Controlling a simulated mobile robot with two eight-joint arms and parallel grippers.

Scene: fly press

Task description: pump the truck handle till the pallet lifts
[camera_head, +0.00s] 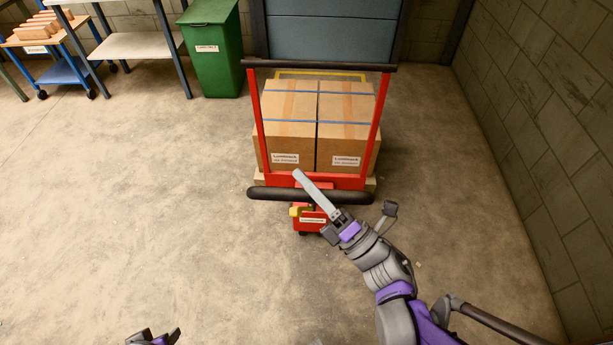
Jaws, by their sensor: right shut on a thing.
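The red pallet truck (310,219) stands ahead of me, with a black handle bar (269,193) lying across its near side. My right gripper (308,184) reaches in from the lower right and is shut on the handle bar, its grey finger lying over the bar right of its middle. The pallet (371,185) shows only as a thin wooden edge under two cartons (285,120); its gap to the floor is hidden. My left gripper (155,337) is at the bottom edge, partly cut off, with its fingertips apart and empty, far from the handle.
A red frame with a black top bar (320,66) rises around the cartons. A green bin (212,60), a grey table (132,45) and a blue cart (66,70) stand at the back left. A block wall (545,110) closes the right. The floor at left is clear.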

